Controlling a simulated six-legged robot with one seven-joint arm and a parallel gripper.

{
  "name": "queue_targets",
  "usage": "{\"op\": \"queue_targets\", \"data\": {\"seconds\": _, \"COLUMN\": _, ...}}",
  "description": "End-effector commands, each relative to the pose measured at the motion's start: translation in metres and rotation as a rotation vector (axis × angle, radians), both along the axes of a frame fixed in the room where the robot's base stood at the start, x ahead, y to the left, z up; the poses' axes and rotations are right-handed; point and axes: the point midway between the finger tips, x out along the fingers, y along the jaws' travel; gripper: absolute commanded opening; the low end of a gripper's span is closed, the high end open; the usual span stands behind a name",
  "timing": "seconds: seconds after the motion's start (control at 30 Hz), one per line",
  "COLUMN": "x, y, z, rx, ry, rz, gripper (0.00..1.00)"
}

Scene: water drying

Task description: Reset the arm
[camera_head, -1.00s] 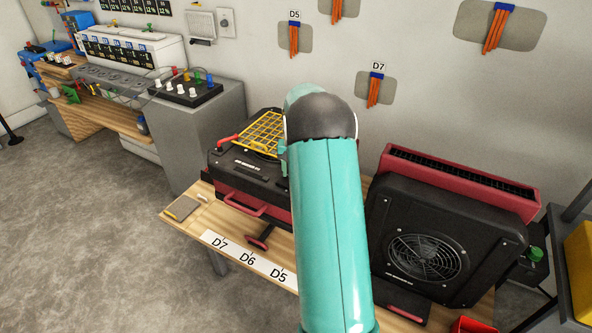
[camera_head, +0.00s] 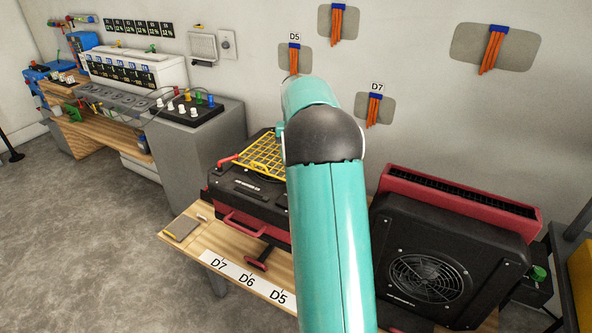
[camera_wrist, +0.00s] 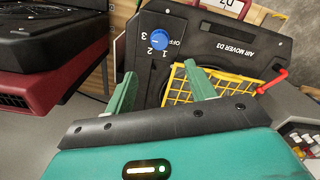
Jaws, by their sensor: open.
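My gripper (camera_wrist: 163,93) shows in the wrist view, with its two green fingers spread apart and nothing between them. Beyond the fingers is a black air mover (camera_wrist: 230,45) with a blue dial, a yellow grille and a red lever. In the head view my teal arm covers the middle and hides my gripper. The same air mover (camera_head: 247,192), black and red, sits on the wooden table (camera_head: 205,229) left of my arm. I cannot tell the exact gap between my fingers and the air mover.
A second black and red fan unit (camera_head: 452,250) stands right of my arm. A label strip (camera_head: 246,279) lies along the table's front edge. A grey cabinet (camera_head: 195,150) stands at left. Open floor lies at front left.

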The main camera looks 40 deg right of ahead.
Motion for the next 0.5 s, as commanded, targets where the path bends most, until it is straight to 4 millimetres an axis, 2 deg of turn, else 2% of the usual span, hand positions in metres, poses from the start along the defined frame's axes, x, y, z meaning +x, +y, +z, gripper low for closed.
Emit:
{"op": "queue_targets", "data": {"seconds": 0.1, "x": 0.0001, "y": 0.0, "z": 0.0071, "rx": 0.0, "ry": 0.0, "rz": 0.0, "gripper": 0.55}}
{"op": "queue_targets", "data": {"seconds": 0.5, "x": -0.0002, "y": 0.0, "z": 0.0076, "rx": 0.0, "ry": 0.0, "rz": 0.0, "gripper": 0.55}}
